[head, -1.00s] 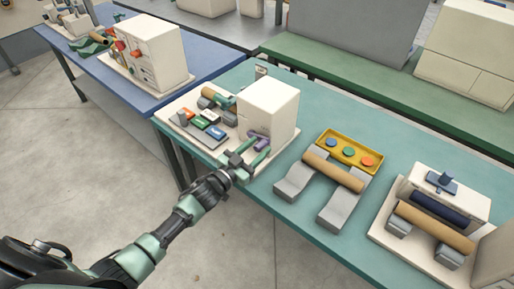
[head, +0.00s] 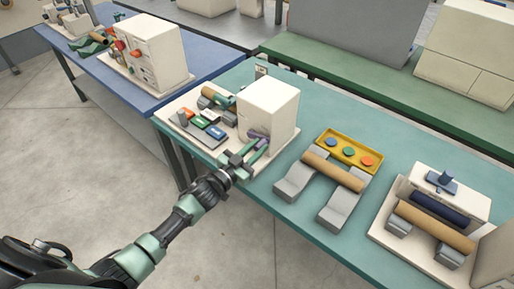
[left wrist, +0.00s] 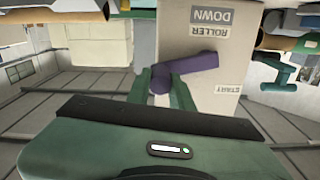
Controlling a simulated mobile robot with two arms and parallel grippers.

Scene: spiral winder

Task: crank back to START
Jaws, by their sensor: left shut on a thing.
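The white winder box (head: 268,108) stands on a pale base near the left end of the teal table. A purple crank (head: 257,138) sits low on its front face. My left gripper (head: 254,151) is shut on the crank. In the left wrist view, my green fingers (left wrist: 163,80) are on either side of the near end of the crank (left wrist: 198,62). Its other end meets the box face (left wrist: 175,38). The upside-down START label (left wrist: 227,89) is at the right, apart from the crank; ROLLER DOWN (left wrist: 210,22) is above. My right gripper is not in view.
Coloured blocks (head: 209,124) and a tan roll (head: 212,95) are left of the box. A roll on grey supports (head: 335,170) and a yellow tray (head: 349,150) stand to its right, another machine (head: 440,215) further right. Floor is clear in front.

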